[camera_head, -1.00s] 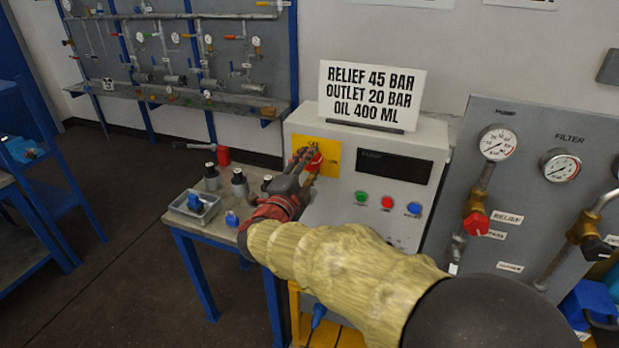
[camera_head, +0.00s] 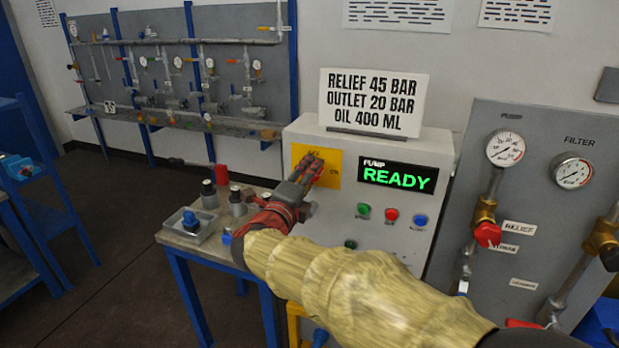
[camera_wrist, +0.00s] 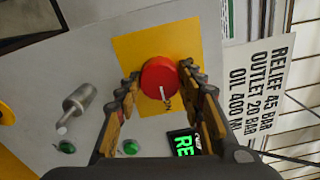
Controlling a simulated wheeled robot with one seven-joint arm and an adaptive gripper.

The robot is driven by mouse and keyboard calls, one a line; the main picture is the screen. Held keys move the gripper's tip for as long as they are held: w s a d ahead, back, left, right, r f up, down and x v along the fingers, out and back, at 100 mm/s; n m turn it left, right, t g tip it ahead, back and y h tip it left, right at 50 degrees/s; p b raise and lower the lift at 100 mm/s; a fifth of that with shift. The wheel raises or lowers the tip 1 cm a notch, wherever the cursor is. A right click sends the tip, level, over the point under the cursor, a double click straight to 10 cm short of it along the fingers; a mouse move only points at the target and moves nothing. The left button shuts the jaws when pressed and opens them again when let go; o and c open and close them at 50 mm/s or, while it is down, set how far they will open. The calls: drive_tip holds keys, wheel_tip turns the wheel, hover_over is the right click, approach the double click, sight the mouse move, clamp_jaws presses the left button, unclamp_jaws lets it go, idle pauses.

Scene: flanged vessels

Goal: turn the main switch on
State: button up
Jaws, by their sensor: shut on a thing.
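The main switch is a red round knob on a yellow plate (camera_head: 333,163) at the upper left of the grey pump cabinet (camera_head: 296,137). In the wrist view the red knob (camera_wrist: 158,78) sits between the two fingers, with a white pointer mark beside the printed "ON". My gripper (camera_head: 307,170) is at the plate and shut on the knob; in the head view it hides most of the knob.
Green (camera_head: 363,209), red (camera_head: 391,214) and blue (camera_head: 420,220) buttons sit below the display. A sign (camera_head: 374,102) stands on the cabinet. A gauge panel (camera_head: 540,180) is at the right. A small table (camera_head: 190,240) with several items is at the left.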

drive_tip(key=shift+f, duration=0.15)
drive_tip(key=o, duration=1.2)
drive_tip(key=shift+c, duration=0.2)
drive_tip(key=shift+s, duration=0.1)
drive_tip(key=v, duration=1.2)
